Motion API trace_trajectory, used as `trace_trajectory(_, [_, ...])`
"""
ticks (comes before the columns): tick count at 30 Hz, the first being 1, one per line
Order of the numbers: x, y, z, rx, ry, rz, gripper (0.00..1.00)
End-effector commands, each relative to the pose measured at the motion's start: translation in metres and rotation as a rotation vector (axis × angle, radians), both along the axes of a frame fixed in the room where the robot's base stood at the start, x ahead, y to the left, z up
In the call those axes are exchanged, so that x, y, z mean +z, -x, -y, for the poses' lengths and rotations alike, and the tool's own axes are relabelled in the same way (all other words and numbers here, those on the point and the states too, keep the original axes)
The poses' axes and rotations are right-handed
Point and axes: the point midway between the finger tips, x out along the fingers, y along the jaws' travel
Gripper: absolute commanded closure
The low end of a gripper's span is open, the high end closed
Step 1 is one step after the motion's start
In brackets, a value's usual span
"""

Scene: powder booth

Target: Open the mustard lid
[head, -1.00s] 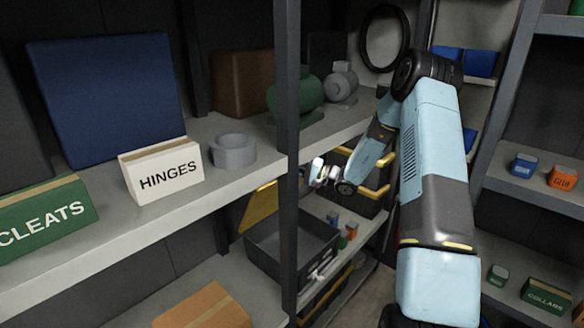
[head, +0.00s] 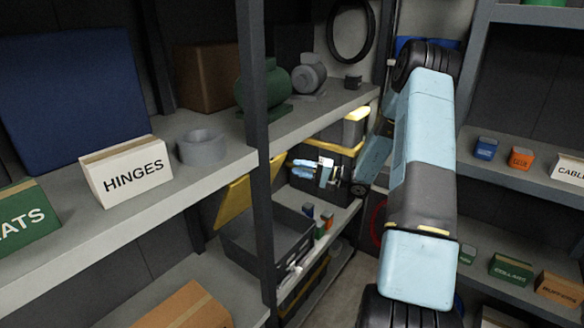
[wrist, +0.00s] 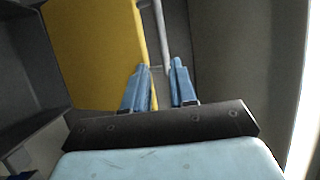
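The mustard lid (head: 238,199) stands raised and tilted at the back left of an open dark grey bin (head: 285,243) on the lower shelf. The shelf post hides part of it. In the wrist view the lid (wrist: 95,50) fills the upper left as a yellow panel. My gripper (head: 297,167) is above and to the right of the bin, on the right side of the post. In the wrist view my two blue fingers (wrist: 160,66) are apart with nothing seen between them. The left fingertip overlaps the lid's right edge; I cannot tell whether they touch.
The dark post (head: 257,130) stands in front of the lid. Dark boxes with yellow edges (head: 340,147) stand behind my gripper. Small blue, green and orange items (head: 320,229) sit right of the bin. The upper shelf holds a HINGES box (head: 128,174) and a grey ring (head: 203,150).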

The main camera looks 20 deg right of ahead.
Motion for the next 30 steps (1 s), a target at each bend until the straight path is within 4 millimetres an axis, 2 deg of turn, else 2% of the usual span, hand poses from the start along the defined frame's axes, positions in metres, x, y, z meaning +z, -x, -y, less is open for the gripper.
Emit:
trace_trajectory(9, [0.0, 0.001, 0.002, 0.0, 0.0, 0.0, 0.74])
trace_trajectory(13, [-0.003, 0.006, 0.004, -0.033, -0.021, 0.006, 0.86])
trace_trajectory(18, [-0.015, 0.029, 0.015, -0.216, -0.095, 0.032, 1.0])
trace_trajectory(24, [-0.023, 0.046, 0.024, -0.376, -0.124, 0.047, 1.0])
trace_trajectory(30, [-0.019, 0.034, 0.015, -0.387, -0.123, 0.051, 1.0])
